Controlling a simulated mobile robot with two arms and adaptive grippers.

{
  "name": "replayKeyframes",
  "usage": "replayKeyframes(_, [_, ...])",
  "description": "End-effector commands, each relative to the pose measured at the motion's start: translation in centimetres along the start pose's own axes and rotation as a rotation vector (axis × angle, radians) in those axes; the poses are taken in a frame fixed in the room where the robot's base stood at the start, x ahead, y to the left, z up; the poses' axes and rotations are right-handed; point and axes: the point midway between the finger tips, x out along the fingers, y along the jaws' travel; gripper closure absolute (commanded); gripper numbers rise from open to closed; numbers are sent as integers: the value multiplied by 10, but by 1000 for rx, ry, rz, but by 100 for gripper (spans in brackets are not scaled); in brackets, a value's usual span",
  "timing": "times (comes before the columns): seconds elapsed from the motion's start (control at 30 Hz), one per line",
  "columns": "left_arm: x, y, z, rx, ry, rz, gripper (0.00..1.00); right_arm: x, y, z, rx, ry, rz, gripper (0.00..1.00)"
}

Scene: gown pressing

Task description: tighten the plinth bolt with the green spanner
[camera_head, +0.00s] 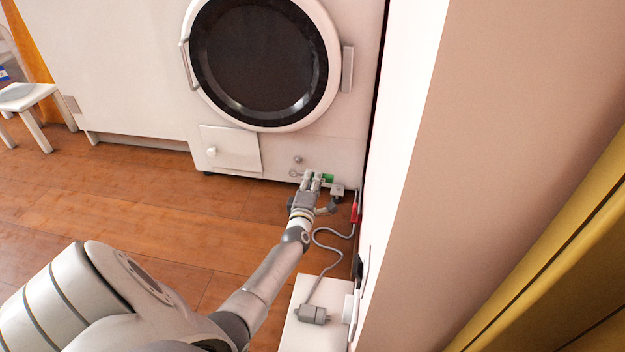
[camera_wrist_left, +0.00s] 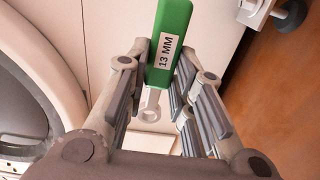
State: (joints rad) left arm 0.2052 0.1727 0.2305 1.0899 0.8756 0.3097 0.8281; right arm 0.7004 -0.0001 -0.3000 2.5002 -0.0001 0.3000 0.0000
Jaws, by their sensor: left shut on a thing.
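The green spanner (camera_head: 328,178) is in my left gripper (camera_head: 313,181), low in front of the white machine's plinth. In the left wrist view the green handle (camera_wrist_left: 171,35) carries a "13 MM" label and lies between the fingers of my left gripper (camera_wrist_left: 170,85), which is shut on it. The spanner's grey ring end (camera_wrist_left: 151,102) points towards the palm there. A small round grey bolt-like part (camera_head: 297,159) shows on the plinth just above the ring end in the head view. I cannot tell whether the ring touches any bolt. My right gripper is out of view.
The white machine (camera_head: 345,150) has a round dark door (camera_head: 265,60) and a small hatch (camera_head: 230,150). A wall edge stands close on the right, with a red item (camera_head: 356,207) beside it. A grey cable (camera_head: 325,245) runs to a plug (camera_head: 312,314).

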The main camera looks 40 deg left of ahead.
Motion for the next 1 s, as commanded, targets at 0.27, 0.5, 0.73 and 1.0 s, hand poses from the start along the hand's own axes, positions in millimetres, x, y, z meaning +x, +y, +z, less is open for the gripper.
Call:
replayKeyframes(0.27, [-4, 8, 0, -49, 0, 2, 100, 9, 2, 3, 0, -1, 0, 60])
replayKeyframes(0.5, [-20, 18, 1, -239, -3, 3, 100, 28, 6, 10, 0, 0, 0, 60])
replayKeyframes(0.73, [-22, 17, 1, -271, -3, 4, 100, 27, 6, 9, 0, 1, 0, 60])
replayKeyframes(1.0, [-15, 16, 1, -270, -3, 5, 100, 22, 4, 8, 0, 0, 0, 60])
